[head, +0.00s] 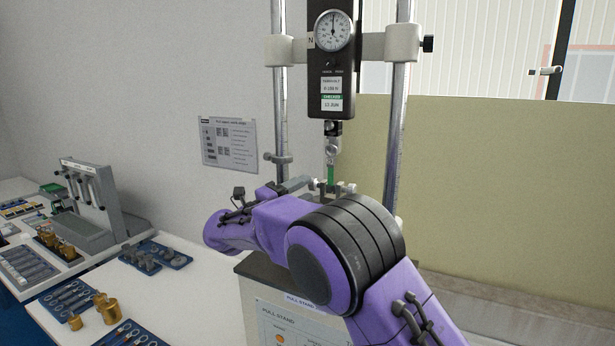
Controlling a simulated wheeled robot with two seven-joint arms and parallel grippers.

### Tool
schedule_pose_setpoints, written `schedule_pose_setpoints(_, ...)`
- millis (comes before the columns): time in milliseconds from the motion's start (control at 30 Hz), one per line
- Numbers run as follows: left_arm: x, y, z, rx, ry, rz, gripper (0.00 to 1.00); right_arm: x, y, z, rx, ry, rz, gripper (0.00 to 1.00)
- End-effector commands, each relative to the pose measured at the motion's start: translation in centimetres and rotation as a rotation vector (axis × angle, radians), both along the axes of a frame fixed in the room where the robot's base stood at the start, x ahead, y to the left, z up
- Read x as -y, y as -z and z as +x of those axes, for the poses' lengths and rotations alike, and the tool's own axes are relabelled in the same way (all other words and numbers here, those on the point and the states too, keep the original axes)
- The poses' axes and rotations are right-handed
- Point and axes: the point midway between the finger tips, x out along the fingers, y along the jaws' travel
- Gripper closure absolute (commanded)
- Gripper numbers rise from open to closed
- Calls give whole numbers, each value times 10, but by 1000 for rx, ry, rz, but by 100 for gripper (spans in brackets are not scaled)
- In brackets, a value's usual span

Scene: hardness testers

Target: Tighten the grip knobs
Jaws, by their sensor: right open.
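The pull stand carries a force gauge (332,60) with a round dial. Under it hangs a small upper grip (333,148) with a round knob. A narrow green strip (331,177) hangs below that grip. Its lower end meets a grey lower grip (350,188), which is partly hidden behind my purple right arm. My right gripper (307,183) reaches in from the left, close to the strip and lower grip. It is open; its fingers are small and partly covered, and I cannot tell whether they touch a knob. My left gripper is out of view.
Two steel columns (399,120) flank the gauge, with a black side knob (428,44) on the right clamp. A white table (185,296) at left holds blue trays (156,255), brass parts (108,311) and a grey rack (97,205). A printed sheet (229,143) hangs on the wall.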

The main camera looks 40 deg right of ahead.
Motion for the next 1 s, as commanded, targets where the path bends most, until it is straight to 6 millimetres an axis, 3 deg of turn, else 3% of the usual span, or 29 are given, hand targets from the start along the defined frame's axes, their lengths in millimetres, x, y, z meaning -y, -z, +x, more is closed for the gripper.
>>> schedule_pose_setpoints(33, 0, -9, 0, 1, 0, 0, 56, 9, -5, 2, -5, 2, 1, 56)
schedule_pose_setpoints(133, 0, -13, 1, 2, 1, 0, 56, 19, -5, 3, -3, 1, 0, 56)
schedule_pose_setpoints(433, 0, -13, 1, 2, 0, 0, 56, 24, -3, 3, -2, 0, -1, 56)
schedule_pose_setpoints(467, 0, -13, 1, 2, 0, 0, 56, 24, -4, 3, -2, 0, -1, 59)
schedule_pose_setpoints(567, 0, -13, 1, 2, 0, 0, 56, 24, -4, 3, -1, -1, -1, 92)
schedule_pose_setpoints(600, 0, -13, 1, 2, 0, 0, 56, 24, -4, 3, -1, -2, -2, 97)
schedule_pose_setpoints(1000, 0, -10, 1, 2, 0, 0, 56, 24, -7, 3, -27, -3, 58, 97)
